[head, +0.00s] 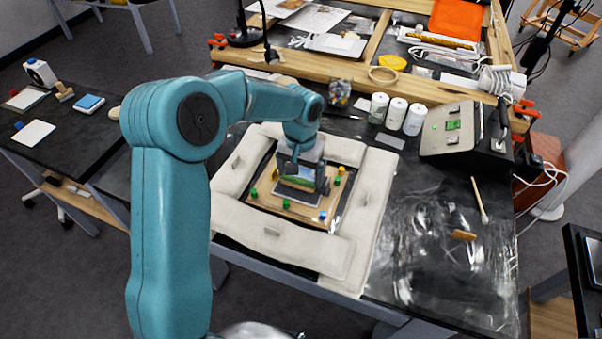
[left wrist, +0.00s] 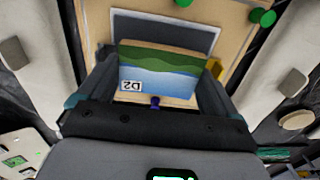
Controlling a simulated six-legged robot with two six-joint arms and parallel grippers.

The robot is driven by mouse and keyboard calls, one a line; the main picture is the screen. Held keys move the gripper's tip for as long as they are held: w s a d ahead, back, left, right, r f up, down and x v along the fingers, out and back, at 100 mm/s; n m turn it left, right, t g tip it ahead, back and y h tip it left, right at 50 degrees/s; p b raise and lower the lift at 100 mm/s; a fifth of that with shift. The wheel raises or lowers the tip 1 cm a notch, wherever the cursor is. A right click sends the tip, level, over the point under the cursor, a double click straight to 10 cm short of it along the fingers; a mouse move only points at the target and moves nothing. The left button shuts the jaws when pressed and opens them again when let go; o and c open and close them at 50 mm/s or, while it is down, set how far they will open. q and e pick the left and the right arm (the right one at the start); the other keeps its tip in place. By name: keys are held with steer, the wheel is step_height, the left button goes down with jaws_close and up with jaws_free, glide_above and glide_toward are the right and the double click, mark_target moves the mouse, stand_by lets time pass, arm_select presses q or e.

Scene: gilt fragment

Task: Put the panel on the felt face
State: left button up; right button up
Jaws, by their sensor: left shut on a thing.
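The panel (left wrist: 157,75) is a small painted board with green hills above blue and a white label with dark marks that read reversed or upside down. My left gripper (head: 303,179) is shut on it, with a finger at each side edge in the left wrist view. In the head view the panel (head: 297,181) shows only partly below the gripper. A dark grey rectangle with a pale border (left wrist: 180,27), perhaps the felt face, lies on a tan board (left wrist: 236,25) behind the panel. The panel hides much of it, and I cannot tell whether they touch. My right gripper is not in view.
Several coloured pegs, including a green one (head: 285,205), stand on the tan board. Pale padded cushions (head: 268,235) surround it. White jars (head: 396,114) and a grey sloped box (head: 447,140) stand to the right. The front right tabletop holds a brush (head: 480,203).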

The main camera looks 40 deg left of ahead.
mark_target(301, 177)
arm_select(q)
steer(key=shift+f, duration=0.55)
steer(key=shift+f, duration=0.1)
steer(key=o, duration=0.7)
steer(key=shift+f, duration=0.1)
steer(key=shift+r, duration=0.45)
step_height(301, 177, up, 12)
steer(key=shift+f, duration=0.2)
